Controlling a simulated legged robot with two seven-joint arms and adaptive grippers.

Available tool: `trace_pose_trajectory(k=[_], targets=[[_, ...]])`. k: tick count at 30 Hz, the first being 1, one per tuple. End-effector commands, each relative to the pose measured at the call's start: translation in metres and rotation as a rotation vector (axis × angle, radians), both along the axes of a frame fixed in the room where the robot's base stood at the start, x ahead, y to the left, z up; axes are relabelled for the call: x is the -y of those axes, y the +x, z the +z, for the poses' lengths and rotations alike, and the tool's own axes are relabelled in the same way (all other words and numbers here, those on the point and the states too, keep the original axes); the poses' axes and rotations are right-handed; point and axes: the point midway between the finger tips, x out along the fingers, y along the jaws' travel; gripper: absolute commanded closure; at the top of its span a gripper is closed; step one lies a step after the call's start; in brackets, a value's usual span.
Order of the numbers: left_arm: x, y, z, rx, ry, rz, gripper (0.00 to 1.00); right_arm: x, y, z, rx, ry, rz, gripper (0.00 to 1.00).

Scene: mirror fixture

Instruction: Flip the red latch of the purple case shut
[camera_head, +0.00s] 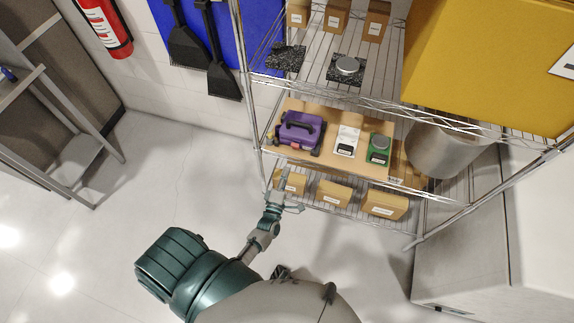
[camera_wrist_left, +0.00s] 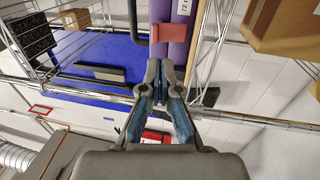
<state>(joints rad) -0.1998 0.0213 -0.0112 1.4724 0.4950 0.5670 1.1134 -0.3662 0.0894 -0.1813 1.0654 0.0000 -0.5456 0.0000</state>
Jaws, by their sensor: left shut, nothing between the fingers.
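The purple case (camera_head: 301,131) with a dark handle sits on a wooden board on the middle shelf. In the left wrist view part of the purple case (camera_wrist_left: 179,50) shows at the top, with the red latch (camera_wrist_left: 168,33) on its face. I cannot tell how far the latch is swung. My left gripper (camera_head: 287,183) is in front of the shelf, below the case. In the wrist view its fingertips (camera_wrist_left: 160,68) are together and empty, just below the latch in the picture. I cannot tell whether they touch the case. My right gripper is not in view.
On the board (camera_head: 330,163) right of the case are a white device (camera_head: 347,140) and a green device (camera_head: 379,147). Cardboard boxes (camera_head: 333,194) stand on the shelf below. A metal bin (camera_head: 440,148) is at the right. Wire shelf edges and posts (camera_head: 249,85) frame the space.

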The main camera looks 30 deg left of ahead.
Motion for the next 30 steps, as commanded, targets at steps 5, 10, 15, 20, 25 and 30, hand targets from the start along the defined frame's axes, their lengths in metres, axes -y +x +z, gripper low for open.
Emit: trace_pose_trajectory(k=[5, 10, 15, 20, 25, 30], targets=[[0.008, -0.032, -0.008, -0.002, 0.0, 0.0, 1.0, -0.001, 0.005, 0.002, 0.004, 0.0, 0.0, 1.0], [0.012, -0.049, -0.012, -0.001, 0.0, 0.0, 1.0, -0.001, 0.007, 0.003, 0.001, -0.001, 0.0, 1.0], [0.013, -0.054, -0.012, 0.001, 0.0, 0.0, 1.0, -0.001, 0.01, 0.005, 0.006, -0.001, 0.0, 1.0], [0.013, -0.054, -0.012, 0.001, 0.0, 0.0, 1.0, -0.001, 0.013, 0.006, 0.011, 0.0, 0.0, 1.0], [0.013, -0.053, -0.012, 0.001, 0.0, 0.0, 1.0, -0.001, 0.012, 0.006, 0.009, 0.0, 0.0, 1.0], [0.013, -0.053, -0.012, 0.0, 0.001, 0.0, 1.0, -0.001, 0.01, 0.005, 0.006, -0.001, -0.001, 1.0]])
